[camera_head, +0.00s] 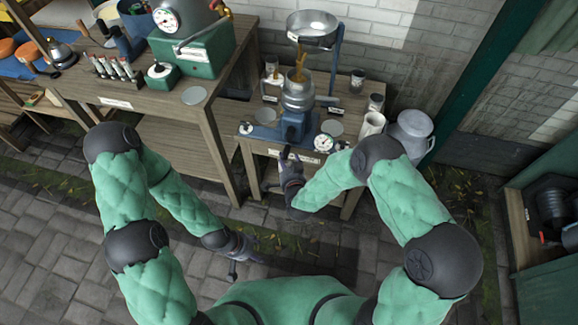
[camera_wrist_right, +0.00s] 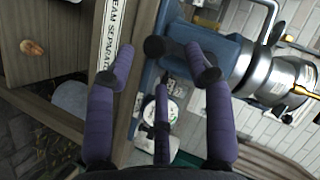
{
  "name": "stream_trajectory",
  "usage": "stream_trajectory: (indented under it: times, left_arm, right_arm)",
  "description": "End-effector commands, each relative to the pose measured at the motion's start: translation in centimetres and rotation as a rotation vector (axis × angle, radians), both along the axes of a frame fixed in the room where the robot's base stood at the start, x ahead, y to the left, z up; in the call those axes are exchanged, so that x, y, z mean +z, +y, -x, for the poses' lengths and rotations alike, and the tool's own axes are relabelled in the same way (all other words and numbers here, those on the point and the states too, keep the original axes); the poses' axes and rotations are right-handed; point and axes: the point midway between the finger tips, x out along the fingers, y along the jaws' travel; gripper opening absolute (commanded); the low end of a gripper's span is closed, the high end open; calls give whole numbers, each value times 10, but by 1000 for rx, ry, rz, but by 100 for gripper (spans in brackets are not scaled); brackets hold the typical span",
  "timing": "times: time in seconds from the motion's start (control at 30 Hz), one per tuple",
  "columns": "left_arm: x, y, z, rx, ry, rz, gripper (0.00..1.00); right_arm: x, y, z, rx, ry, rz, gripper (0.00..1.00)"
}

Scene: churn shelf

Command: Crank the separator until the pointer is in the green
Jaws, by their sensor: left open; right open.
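The separator (camera_head: 297,122) stands on the right-hand wooden bench, with a blue base, silver bowls and a wide steel hopper (camera_head: 312,26) above. A round white dial (camera_head: 323,142) sits at its front right; the pointer and green zone are too small to read. In the right wrist view the separator's blue body (camera_wrist_right: 228,48) carries a black crank knob (camera_wrist_right: 155,47). My right gripper (camera_head: 287,162) is open at the bench's front edge. In its wrist view the open fingers (camera_wrist_right: 160,65) lie around the knob's position, contact unclear; one partly covers the dial (camera_wrist_right: 170,108). My left gripper (camera_head: 240,258) is open and low, above the paving.
Small tins (camera_head: 357,80) stand behind. A taller left bench (camera_head: 150,112) holds a green gauge machine (camera_head: 195,50). A dark cabinet (camera_head: 545,215) stands far right.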

Motion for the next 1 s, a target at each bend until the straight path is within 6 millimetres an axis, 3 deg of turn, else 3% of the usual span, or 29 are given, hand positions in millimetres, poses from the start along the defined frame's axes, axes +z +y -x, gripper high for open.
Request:
stream_trajectory:
  times: [0.8, 1.0]
  left_arm:
    - [-26, 0, 0, 0, 0, 0, 61]
    - [-25, 0, 0, 0, 0, 0, 61]
  right_arm:
    - [-19, 4, -46, -1, 1, 0, 53]
    - [-18, 4, -46, -1, 1, 0, 53]
